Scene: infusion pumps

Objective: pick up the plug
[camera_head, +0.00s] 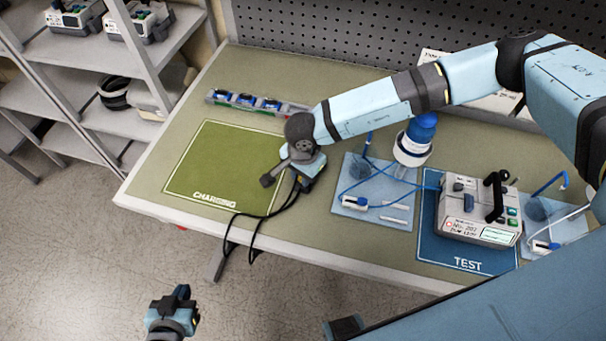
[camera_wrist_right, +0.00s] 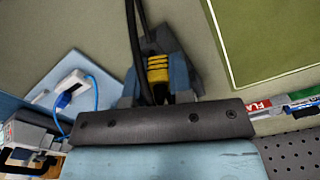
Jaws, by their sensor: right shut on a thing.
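My right gripper (camera_head: 298,170) is above the table, at the right edge of the green CHARGING mat (camera_head: 225,165). It is shut on the plug (camera_wrist_right: 158,72), which shows black with yellow bands between the fingers in the right wrist view. Black cables (camera_head: 258,222) run from it over the table's front edge. The gripper hides part of the plug in the head view. My left gripper (camera_head: 176,308) is low at the bottom left, away from the table; its finger gap is unclear.
A grey infusion pump (camera_head: 482,214) stands on the blue TEST mat (camera_head: 450,250). A light-blue pad (camera_head: 375,215) holds a blue-topped bottle (camera_head: 415,140) and tubing. A rack with blue items (camera_head: 246,101) lies behind the green mat. Shelves (camera_head: 90,60) stand at left. The green mat is clear.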

